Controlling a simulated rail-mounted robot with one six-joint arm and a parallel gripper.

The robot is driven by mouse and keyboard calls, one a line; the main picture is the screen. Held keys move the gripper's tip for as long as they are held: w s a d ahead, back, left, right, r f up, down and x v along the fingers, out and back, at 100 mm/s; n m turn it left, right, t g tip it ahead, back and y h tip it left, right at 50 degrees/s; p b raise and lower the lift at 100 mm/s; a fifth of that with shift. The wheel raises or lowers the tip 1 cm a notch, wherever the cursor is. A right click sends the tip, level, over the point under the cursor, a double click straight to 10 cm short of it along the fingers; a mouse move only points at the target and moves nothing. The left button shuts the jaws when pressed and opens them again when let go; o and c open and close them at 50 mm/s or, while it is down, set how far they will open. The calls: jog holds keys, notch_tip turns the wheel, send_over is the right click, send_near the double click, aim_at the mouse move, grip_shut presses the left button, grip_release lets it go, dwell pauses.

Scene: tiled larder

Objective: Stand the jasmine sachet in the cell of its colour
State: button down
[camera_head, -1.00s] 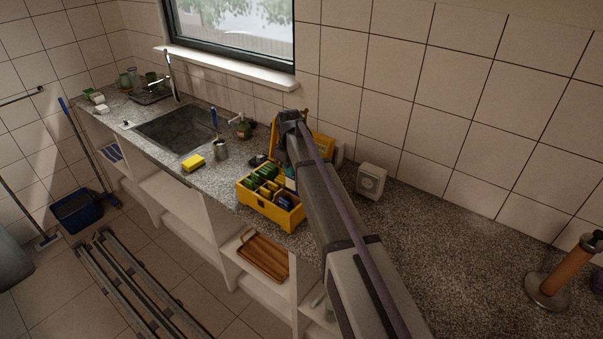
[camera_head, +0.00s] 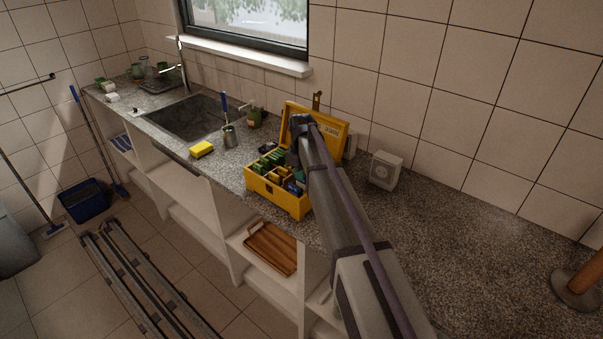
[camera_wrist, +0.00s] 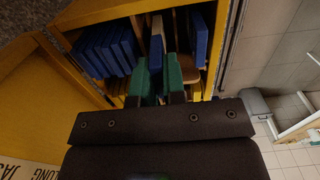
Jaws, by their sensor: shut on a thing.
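The open yellow box (camera_head: 279,203) stands on the counter. Its raised lid (camera_head: 330,125) leans behind, and cells hold green sachets (camera_head: 263,166) and blue ones. In the wrist view, several blue sachets (camera_wrist: 105,48) stand on the left and another blue sachet (camera_wrist: 199,40) on the right. My gripper (camera_wrist: 158,75) hangs over the box, its two green-looking fingers closed on a thin sachet seen edge-on (camera_wrist: 157,42), with a pale edge and some blue. I take it for the jasmine sachet. Its lower end and the cell below are hidden. The arm hides the fingers in the head view.
A white box-shaped item (camera_head: 386,171) stands right of the box. A yellow sponge (camera_head: 201,149) and a metal cup (camera_head: 229,137) lie towards the sink (camera_head: 190,117). A wooden tray (camera_head: 271,249) is on the shelf below. The right counter is mostly clear.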

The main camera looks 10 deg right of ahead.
jog(key=c, duration=1.1)
grip_release()
jog(key=shift+r, duration=0.1)
notch_tip(320, 180, up, 11)
jog(key=p, duration=1.1)
jog(key=shift+f, duration=0.2)
